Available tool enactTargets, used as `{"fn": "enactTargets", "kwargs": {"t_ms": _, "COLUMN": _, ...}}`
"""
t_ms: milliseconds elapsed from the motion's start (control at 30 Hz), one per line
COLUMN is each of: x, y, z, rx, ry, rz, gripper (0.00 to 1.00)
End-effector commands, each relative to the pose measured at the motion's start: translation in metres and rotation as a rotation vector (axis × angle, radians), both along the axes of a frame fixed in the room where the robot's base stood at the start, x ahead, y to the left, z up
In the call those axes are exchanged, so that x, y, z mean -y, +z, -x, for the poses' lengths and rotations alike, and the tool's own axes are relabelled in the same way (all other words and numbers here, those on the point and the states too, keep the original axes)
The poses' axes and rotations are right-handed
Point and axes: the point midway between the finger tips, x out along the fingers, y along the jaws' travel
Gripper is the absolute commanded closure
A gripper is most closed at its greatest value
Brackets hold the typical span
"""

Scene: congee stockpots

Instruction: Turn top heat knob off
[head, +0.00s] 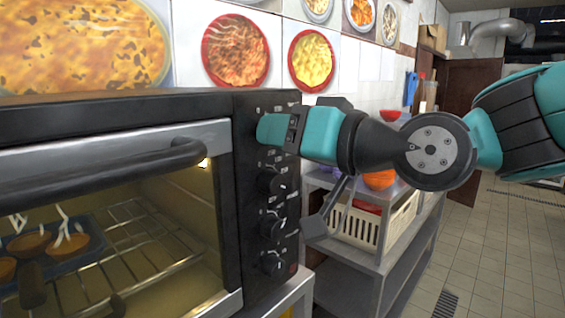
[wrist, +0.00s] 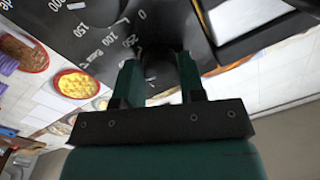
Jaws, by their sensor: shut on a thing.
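The oven's control panel (head: 245,215) is a black vertical strip with a column of knobs. My gripper (head: 268,128) reaches in from the right to the uppermost knob position and covers that knob in the head view. In the wrist view the dark top heat knob (wrist: 157,66) sits between my two green fingers (wrist: 158,72), and they are shut on it. The knob's pointer is too dark to read.
Lower knobs, such as this black one (head: 272,181), stick out below my gripper. The oven door handle (head: 110,172) is to the left. A lit tray of food (head: 45,250) is inside the oven. A metal shelf (head: 385,262) with a cream basket (head: 372,228) stands at right.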

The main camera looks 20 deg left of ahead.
Motion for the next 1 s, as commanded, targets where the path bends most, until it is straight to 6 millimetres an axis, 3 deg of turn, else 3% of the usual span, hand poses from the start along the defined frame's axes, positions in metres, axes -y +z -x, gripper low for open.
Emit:
{"fn": "enactTargets", "kwargs": {"t_ms": 33, "x": 0.0002, "y": -0.0082, "z": 0.0004, "rx": 0.047, "ry": 0.000, "rz": 0.013, "gripper": 0.87}}
{"fn": "enactTargets", "kwargs": {"t_ms": 1000, "x": 0.0007, "y": -0.0044, "z": -0.0016, "rx": 0.896, "ry": -0.003, "rz": 0.369, "gripper": 0.87}}
